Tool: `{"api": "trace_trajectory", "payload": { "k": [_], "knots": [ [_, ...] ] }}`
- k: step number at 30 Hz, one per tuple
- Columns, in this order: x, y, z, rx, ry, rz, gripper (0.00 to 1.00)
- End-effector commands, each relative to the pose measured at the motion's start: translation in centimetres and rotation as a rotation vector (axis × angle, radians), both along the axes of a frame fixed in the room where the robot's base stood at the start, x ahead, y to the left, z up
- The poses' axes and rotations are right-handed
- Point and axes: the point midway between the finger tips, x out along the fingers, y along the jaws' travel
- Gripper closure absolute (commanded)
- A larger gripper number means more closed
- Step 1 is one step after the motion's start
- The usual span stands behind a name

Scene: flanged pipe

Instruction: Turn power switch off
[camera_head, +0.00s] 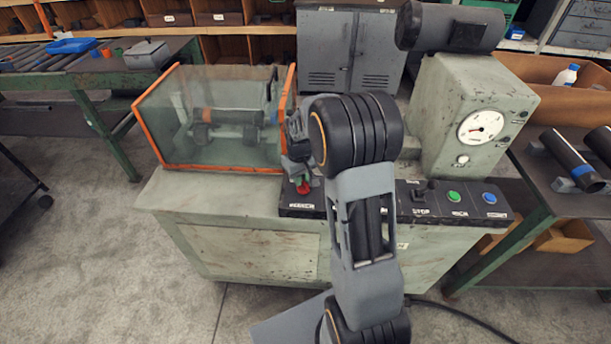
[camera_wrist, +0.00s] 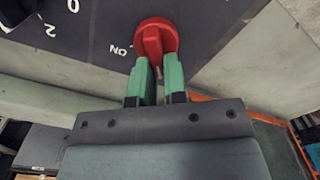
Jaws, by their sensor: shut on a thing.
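The power switch is a red rotary knob (camera_wrist: 155,42) on a dark control panel (camera_wrist: 95,25). An "ON" mark is printed beside it. In the head view the red knob (camera_head: 303,187) sits at the left end of the panel, partly covered by my arm. My gripper (camera_wrist: 158,72) has green fingers closed on the knob's raised grip, one on each side. In the head view my gripper comes down onto the knob from behind my black wrist joint.
The panel also has a black lever (camera_head: 423,192), a green button (camera_head: 454,197) and a blue button (camera_head: 489,198). A clear guard with orange edges (camera_head: 160,125) stands left of my gripper. A gauge box (camera_head: 470,115) stands at the right.

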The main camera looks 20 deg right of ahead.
Motion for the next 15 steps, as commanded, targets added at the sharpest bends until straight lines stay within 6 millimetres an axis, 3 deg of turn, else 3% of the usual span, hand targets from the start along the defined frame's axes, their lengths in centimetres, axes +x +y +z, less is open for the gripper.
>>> {"api": "trace_trajectory", "payload": {
  "k": [15],
  "knots": [
    [-0.46, 0.32, -0.3, 0.003, 0.016, 0.156, 1.0]
  ]
}}
